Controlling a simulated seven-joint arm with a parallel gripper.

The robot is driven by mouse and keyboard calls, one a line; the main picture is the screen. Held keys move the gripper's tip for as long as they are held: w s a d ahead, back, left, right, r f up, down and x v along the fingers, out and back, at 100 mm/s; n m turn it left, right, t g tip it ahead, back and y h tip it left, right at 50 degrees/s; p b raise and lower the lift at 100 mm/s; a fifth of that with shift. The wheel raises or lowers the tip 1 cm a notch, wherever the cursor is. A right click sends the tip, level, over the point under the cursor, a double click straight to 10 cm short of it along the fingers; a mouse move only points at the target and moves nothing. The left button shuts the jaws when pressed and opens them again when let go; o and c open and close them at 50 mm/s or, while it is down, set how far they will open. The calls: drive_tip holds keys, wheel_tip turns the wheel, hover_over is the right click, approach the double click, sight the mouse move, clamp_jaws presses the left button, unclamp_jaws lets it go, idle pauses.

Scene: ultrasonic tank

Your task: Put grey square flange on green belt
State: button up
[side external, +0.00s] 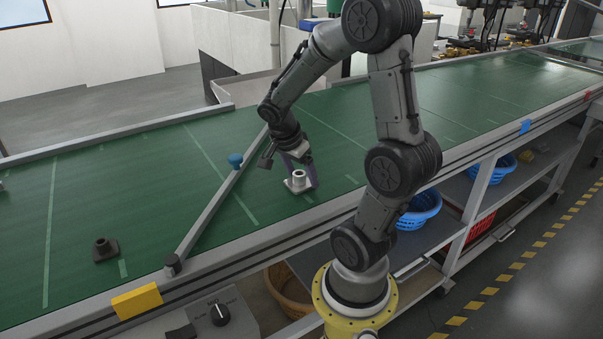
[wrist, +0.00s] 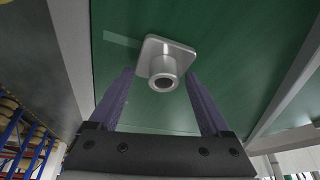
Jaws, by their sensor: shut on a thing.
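The light grey square flange (side external: 298,179), a square plate with a round hollow neck, is at the green belt (side external: 345,115), to the right of the slanted rail. My gripper (side external: 300,184) has its purple fingers on either side of the flange and is shut on it. In the wrist view, the flange (wrist: 170,58) shows between the fingertips of my gripper (wrist: 158,76), its neck toward the camera, with the green belt (wrist: 235,30) behind. Whether its plate touches the belt or hangs just above it I cannot tell.
A dark flange (side external: 105,249) sits on the belt at the left. A yellow block (side external: 137,301) is on the front edge. The belt to the right is mostly clear.

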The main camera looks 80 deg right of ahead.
drive_tip(key=o, duration=1.5)
drive_tip(key=shift+c, duration=0.2)
drive_tip(key=v, duration=1.1)
drive_tip(key=s+a+n+t+y, duration=0.1)
drive_tip(key=a+n+t+y, duration=0.3)
drive_tip(key=a+n, duration=1.4)
drive_tip(key=shift+s+a+n+t, duration=0.25)
drive_tip(key=shift+n+t, duration=1.45)
drive_tip(key=shift+n, duration=1.2)
drive_tip(key=shift+r, duration=0.1)
